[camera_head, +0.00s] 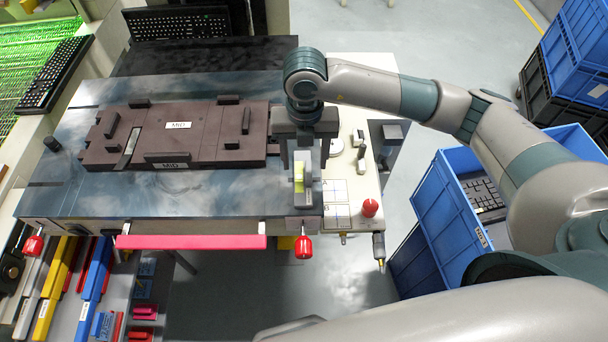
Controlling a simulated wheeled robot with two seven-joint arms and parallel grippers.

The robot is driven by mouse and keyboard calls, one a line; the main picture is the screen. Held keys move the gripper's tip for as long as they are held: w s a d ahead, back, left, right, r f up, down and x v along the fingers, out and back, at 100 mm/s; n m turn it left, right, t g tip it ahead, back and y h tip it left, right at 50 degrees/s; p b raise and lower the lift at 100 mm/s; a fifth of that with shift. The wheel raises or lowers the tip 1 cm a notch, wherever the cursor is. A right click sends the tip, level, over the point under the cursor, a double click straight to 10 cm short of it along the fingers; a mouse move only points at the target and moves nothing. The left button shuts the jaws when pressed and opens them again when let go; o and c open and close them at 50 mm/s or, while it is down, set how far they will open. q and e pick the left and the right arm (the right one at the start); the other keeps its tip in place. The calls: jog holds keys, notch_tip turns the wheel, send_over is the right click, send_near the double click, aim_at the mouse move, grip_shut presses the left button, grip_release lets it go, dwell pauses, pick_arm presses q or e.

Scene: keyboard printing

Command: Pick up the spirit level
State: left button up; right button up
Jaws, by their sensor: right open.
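My right gripper (304,178) points down over the right end of the dark printing table. It is open, with its fingers around or just above a small light-grey piece with a yellow-green part (299,176). This piece may be the spirit level, but it is partly hidden by the gripper, and I cannot tell whether the fingers touch it. Long labelled bars, one yellow (57,288) and one blue (95,283), lie in the tool tray at the lower left. My left gripper is not in view.
A dark fixture plate (225,140) with raised blocks lies on the table (230,190). Red knobs (303,246) and a pink bar (190,242) line its front edge. A blue crate (437,205) holding a keyboard stands at right. Keyboards (180,23) lie behind.

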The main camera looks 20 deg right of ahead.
aim_at(303, 175)
jog(key=shift+f+p, duration=0.55)
jog(key=f, duration=0.1)
jog(key=f+p, duration=0.1)
jog(key=f, duration=0.1)
jog(key=shift+w+a, duration=0.15)
jog(key=shift+w, duration=0.05)
jog(key=shift+f, duration=0.5)
grip_shut()
